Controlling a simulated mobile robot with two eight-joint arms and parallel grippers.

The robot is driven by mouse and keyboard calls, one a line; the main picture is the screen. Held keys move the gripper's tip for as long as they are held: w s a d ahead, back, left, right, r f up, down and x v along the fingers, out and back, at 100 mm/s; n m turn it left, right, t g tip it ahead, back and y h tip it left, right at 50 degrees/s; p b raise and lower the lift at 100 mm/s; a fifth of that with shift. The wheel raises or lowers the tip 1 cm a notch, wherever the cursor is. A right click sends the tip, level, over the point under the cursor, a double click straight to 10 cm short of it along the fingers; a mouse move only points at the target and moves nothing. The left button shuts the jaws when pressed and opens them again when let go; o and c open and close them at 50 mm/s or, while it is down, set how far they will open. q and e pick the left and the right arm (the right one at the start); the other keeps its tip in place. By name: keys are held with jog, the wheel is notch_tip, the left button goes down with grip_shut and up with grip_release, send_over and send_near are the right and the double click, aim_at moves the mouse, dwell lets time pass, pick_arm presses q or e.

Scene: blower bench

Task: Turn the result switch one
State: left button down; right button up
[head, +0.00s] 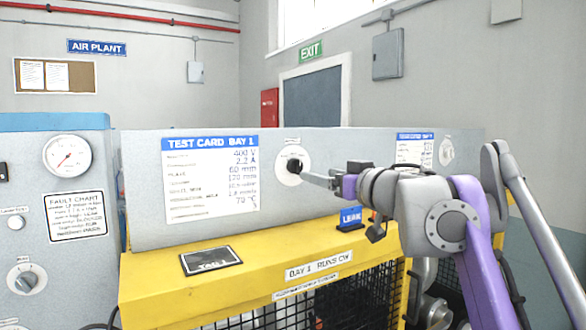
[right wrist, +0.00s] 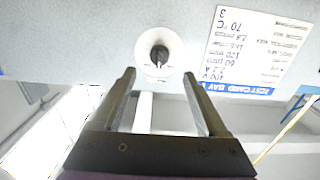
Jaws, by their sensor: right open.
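The result switch is a dark round knob (head: 293,165) on a white round plate, on the grey panel right of the bay 1 test card. In the right wrist view the knob (right wrist: 159,56) sits at the centre of its plate, just past the fingertips. My right gripper (head: 306,174) reaches in from the right at the knob's height. In the right wrist view my right gripper (right wrist: 161,76) is open and empty, its fingers spread to either side of the knob's line. Contact with the knob is not visible. My left gripper is out of view.
The bay 1 test card (head: 210,178) is left of the switch. A second round plate (head: 446,151) is further right, behind my arm. Below is a yellow ledge (head: 190,296) with a dark plate (head: 211,260) and a blue tag (head: 350,217). A gauge cabinet (head: 60,240) stands left.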

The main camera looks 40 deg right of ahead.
aim_at(300, 168)
jog(key=w, duration=0.3)
jog(key=w+p, duration=0.1)
jog(key=w, duration=0.2)
jog(key=w+d, duration=0.1)
jog(key=w, duration=0.2)
jog(key=shift+r, duration=0.1)
grip_shut()
